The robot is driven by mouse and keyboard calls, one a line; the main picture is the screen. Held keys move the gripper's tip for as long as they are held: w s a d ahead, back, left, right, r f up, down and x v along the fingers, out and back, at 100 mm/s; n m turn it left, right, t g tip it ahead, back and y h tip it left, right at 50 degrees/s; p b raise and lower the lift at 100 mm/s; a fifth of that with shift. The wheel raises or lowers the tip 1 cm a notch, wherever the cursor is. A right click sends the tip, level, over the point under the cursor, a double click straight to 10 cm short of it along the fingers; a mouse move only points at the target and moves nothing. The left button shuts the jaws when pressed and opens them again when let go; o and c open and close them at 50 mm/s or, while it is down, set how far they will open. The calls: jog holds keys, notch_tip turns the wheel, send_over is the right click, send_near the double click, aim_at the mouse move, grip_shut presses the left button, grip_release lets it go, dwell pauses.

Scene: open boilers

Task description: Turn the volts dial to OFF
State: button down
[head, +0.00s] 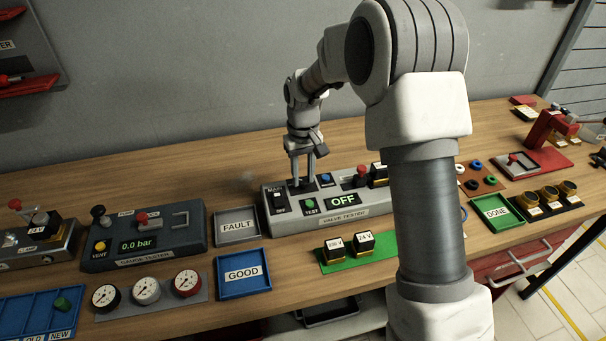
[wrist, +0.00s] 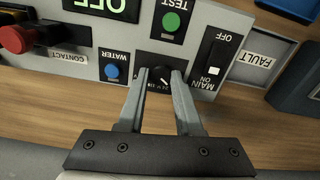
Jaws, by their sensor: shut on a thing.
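The volts dial (wrist: 165,73) is a small black knob with a white pointer line, on the grey valve tester (head: 345,216). My gripper (wrist: 161,76) is shut on it, one finger on each side; the wrist view shows this upside down. The small lettering around the dial is partly hidden by the fingers, so I cannot tell its setting surely. In the head view my gripper (head: 303,181) reaches straight down to the tester's back left, and its fingers hide the dial. The tester's display (head: 344,201) reads OFF in green.
Beside the dial are the MAIN switch (wrist: 213,65), green TEST button (wrist: 171,21), blue WATER button (wrist: 112,71) and red contact knob (wrist: 16,39). A FAULT tray (head: 237,224) and GOOD tray (head: 244,273) lie to the left. Two coils stand on a green mat (head: 358,260) in front.

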aim_at(303, 180)
jog(key=shift+n, duration=0.6)
jog(key=c, duration=0.6)
grip_release()
notch_tip(303, 180, up, 18)
jog(key=shift+f+p, duration=0.25)
jog(key=shift+p, duration=0.1)
